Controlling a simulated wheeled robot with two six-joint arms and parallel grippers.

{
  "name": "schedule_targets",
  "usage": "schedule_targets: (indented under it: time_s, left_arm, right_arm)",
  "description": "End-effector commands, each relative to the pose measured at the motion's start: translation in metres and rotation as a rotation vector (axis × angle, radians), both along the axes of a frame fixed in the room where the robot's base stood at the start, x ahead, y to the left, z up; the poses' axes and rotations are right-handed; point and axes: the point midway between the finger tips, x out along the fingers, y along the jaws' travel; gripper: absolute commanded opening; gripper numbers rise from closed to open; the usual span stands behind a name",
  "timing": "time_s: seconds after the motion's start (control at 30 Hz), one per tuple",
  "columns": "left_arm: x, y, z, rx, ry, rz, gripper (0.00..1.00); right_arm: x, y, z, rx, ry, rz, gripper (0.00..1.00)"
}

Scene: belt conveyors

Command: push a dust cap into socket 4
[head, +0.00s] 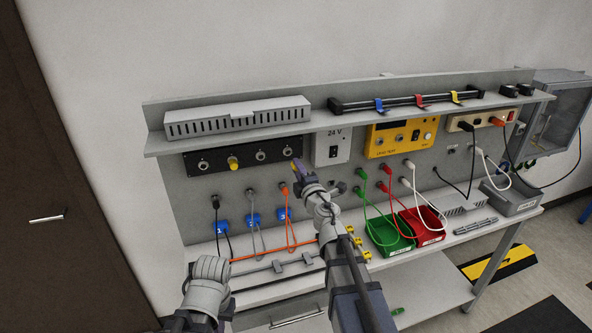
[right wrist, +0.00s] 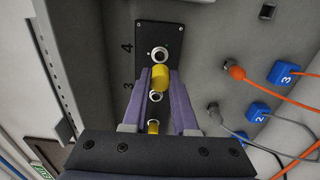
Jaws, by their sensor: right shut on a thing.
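The black socket panel (head: 245,157) is on the upright back wall under the shelf. In the right wrist view it appears turned, with the labels 4 and 3 beside its sockets. Socket 4 (right wrist: 159,54) shows an empty round metal opening. My right gripper (right wrist: 160,84) is shut on a yellow dust cap (right wrist: 160,76), which lies just below socket 4 in that view; the gap in depth is unclear. In the head view my right gripper (head: 296,164) is at the panel's right end. Another yellow cap (head: 233,163) sits in the second socket. My left gripper is not visible.
A grey 24 V box (head: 331,148) is right of the panel. Blue tags (head: 253,219) and plugged cables hang below, including an orange one (head: 284,190). A green bin (head: 389,236) and a red bin (head: 421,228) stand on the bench to the right.

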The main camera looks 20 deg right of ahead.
Motion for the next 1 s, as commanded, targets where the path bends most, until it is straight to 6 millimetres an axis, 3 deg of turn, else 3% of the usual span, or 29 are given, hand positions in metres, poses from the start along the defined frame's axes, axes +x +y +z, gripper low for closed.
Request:
schedule_targets:
  time_s: [0.6, 1.0]
  left_arm:
    - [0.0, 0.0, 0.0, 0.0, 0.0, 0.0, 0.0]
    - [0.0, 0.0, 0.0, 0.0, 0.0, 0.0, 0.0]
  right_arm:
    - [0.047, 0.002, 0.0, 0.0, 0.0, 0.0, 0.0]
    - [0.051, 0.002, 0.0, 0.0, 0.0, 0.0, 0.0]
